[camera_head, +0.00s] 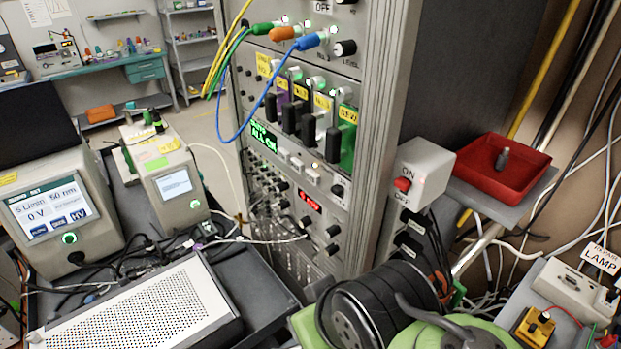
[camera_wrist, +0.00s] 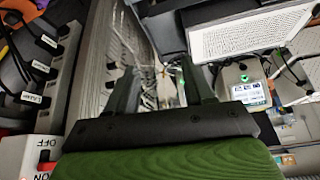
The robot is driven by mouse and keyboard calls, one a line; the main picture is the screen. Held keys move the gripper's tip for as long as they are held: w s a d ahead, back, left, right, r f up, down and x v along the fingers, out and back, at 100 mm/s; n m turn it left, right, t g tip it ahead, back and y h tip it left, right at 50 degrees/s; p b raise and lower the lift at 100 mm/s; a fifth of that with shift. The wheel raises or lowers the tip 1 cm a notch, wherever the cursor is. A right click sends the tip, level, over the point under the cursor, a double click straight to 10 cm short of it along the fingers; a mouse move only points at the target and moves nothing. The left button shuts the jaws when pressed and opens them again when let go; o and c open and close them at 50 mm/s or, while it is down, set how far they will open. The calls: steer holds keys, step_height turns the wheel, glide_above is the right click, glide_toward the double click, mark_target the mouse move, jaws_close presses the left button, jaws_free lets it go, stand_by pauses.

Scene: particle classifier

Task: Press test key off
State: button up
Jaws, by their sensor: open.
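The instrument rack (camera_head: 372,110) stands in the middle of the head view. Below its green text display (camera_head: 263,137) is a row of small pale keys (camera_head: 297,162); no label reading "test" is legible, so I cannot tell which key it is. A red LED readout (camera_head: 310,202) sits lower on the rack. My gripper (camera_wrist: 160,85) is open and empty in the wrist view, its two dark fingers apart and pointing along the side of the rack. In the head view my arm is low in front of the rack, and the fingertips cannot be made out.
A grey switch box (camera_head: 422,168) with a red rocker marked ON and OFF is on the rack's right side. A red tray (camera_head: 500,170) is beyond it. Blue, green and yellow cables hang before the upper rack. A perforated white instrument (camera_head: 150,310) lies at lower left.

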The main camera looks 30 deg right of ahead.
steer(key=shift+c, duration=0.4)
jaws_close()
stand_by(1.2)
